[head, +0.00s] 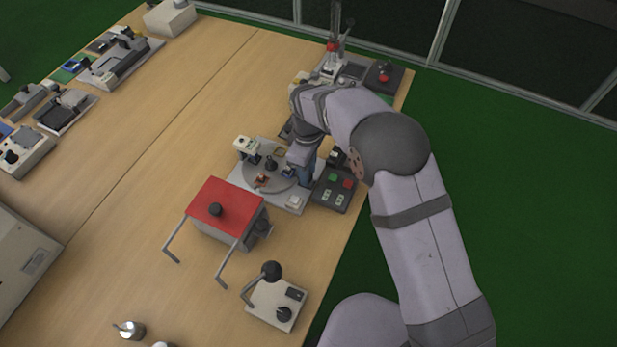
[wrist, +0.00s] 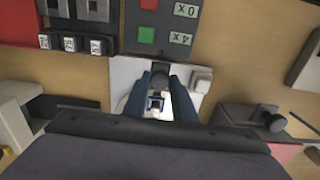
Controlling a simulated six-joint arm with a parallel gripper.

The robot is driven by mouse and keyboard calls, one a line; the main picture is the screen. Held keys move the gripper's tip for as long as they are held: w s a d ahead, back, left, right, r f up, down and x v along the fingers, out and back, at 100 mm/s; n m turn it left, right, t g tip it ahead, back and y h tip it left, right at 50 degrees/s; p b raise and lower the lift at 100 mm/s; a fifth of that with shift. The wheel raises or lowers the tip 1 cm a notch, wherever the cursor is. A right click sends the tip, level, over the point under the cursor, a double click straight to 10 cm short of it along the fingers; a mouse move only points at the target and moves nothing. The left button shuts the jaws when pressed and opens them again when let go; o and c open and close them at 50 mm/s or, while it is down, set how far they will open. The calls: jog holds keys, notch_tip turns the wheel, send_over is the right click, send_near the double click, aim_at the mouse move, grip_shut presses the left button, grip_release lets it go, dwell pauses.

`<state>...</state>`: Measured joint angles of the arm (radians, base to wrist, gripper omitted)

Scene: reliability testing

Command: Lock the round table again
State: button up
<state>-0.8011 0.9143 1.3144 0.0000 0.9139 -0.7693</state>
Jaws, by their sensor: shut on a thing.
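The round table (head: 252,172) is a grey disc on a pale base plate (head: 282,202), with a dark knob near its middle and a small red part on top. My gripper (head: 305,177) reaches down at the disc's right edge and hides part of it. In the wrist view, the blue fingers of my gripper (wrist: 160,82) are shut on a dark round knob (wrist: 160,72) at the edge of the base plate (wrist: 124,72). The disc is mostly hidden there by my gripper. I cannot tell whether the lock is engaged.
A control box (head: 335,190) with green and red buttons stands close on the right. A red-topped box (head: 226,200) with metal handles and a lever device (head: 275,305) stand in front. Other fixtures stand behind.

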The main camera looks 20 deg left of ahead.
jog(key=shift+a, duration=0.75)
jog(key=o, duration=0.6)
jog(key=shift+c, duration=0.2)
jog(key=shift+r, duration=0.1)
jog(key=shift+r+p, duration=2.05)
jog(key=shift+r, duration=0.4)
